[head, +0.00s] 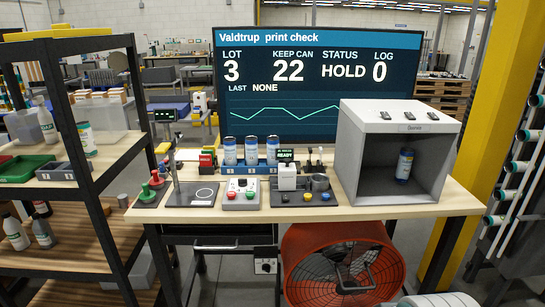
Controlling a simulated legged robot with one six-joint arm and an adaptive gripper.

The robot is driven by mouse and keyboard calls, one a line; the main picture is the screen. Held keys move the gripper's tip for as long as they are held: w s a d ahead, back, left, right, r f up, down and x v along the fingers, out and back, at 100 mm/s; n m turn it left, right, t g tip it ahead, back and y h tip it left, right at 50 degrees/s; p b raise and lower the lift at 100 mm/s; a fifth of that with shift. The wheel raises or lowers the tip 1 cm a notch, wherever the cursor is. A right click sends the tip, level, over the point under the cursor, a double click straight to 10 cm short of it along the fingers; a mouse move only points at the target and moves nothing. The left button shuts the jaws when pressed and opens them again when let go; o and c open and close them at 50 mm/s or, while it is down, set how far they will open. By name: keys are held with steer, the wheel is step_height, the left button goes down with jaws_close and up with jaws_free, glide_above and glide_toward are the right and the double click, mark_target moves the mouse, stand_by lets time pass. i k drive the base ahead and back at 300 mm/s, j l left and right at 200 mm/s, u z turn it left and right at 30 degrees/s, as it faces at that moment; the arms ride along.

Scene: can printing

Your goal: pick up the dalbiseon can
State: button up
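Several printed cans are in view, but their labels are too small to read, so I cannot tell which is the dalbiseon can. Three white-and-blue cans stand upright side by side in a blue rack (262,168) on the workbench: a left can (230,151), a middle can (251,151) and a right can (272,150). A darker blue can (404,165) stands upright inside the open-fronted grey box at the bench's right. My gripper is not in view.
The workbench (420,205) carries a grey booth (391,190), a button box (241,193), a stand with a dark base (192,195) and stamps (150,188). A large monitor (318,85) stands behind. A black-framed shelf (100,200) is left; a red fan (342,265) is below.

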mark_target(272, 141)
steer(key=i+j+z, duration=0.1)
steer(key=i, duration=0.35)
steer(key=i+j, duration=0.3)
steer(key=i, duration=0.15)
steer(key=i+j+z, duration=0.15)
steer(key=i, duration=0.35)
steer(key=i+j+z, duration=0.1)
steer(key=i+j, duration=0.3)
